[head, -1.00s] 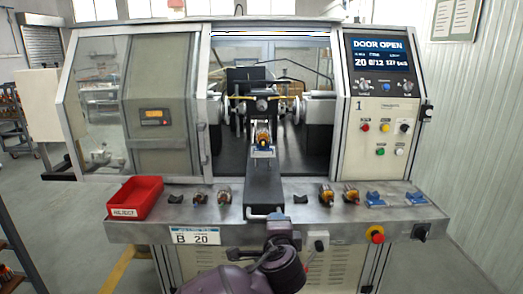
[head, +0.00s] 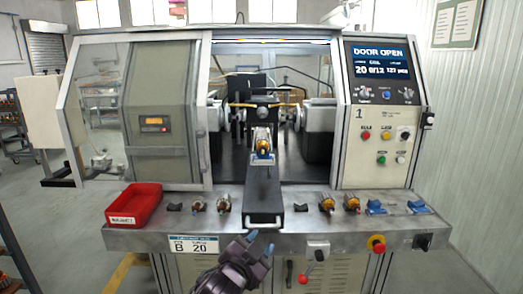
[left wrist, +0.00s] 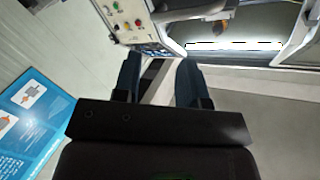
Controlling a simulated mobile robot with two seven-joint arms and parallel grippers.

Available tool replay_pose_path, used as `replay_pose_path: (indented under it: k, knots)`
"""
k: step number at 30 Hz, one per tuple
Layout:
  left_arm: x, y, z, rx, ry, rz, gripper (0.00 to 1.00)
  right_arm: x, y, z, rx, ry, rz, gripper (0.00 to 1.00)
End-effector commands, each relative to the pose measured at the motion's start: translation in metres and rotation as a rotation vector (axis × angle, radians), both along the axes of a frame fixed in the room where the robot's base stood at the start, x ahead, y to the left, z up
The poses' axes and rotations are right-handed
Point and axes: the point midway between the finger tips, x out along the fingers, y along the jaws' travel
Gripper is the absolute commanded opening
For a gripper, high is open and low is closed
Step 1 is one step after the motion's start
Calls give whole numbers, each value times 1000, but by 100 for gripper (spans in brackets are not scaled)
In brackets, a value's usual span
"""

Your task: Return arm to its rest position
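My left gripper (head: 261,241) shows at the bottom centre of the head view, in front of the shelf edge and just below the handle of the black slide. In the left wrist view its two dark fingers (left wrist: 158,68) stand apart with nothing between them, so it is open and empty. My purple-grey left arm (head: 225,278) comes in low from the bottom edge. My right arm and gripper are not in view. An armature (head: 263,145) sits in the blue holder on the black slide (head: 263,192), clear of my gripper.
The steel shelf (head: 285,215) runs across the machine front. It holds a red bin (head: 133,205), several armatures (head: 351,201) and blue cradles (head: 418,206). A lever with a red ball (head: 305,281) and a red stop button (head: 376,243) project at its front. The machine door is open.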

Motion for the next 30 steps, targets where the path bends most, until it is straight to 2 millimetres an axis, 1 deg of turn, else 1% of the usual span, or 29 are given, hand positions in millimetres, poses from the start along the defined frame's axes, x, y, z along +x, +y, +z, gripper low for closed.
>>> replay_pose_path:
  k: [1,5,6,8,9,11,12,14,15,17,18,20,21,25,27,30]
  knots:
    - [-7,18,-15,-55,33,22,39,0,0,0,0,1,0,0]
    - [-24,62,-47,-178,93,82,39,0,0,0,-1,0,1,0]
    - [-31,75,-57,-210,111,103,39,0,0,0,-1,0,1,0]
    - [-42,96,-73,-251,137,138,39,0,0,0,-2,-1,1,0]
    - [-51,109,-84,-274,155,163,39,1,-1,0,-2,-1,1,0]
    - [-64,130,-101,-305,183,202,39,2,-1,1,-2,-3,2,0]
    - [-75,144,-113,-322,202,231,39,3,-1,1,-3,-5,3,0]
    - [-91,164,-130,-340,233,275,39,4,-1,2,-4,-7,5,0]
    - [-103,177,-143,-348,255,305,39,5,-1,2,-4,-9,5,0]
    - [-123,196,-161,-357,290,349,39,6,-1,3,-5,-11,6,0]
    - [-137,208,-173,-357,316,382,39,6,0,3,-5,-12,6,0]
    - [-159,226,-192,-354,357,428,39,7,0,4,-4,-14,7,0]
    - [-175,236,-203,-349,383,457,39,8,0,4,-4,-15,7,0]
    - [-222,260,-236,-330,466,533,39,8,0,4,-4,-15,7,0]
    - [-242,266,-249,-323,501,556,39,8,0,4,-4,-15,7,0]
    - [-262,269,-260,-317,537,574,39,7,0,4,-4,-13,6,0]
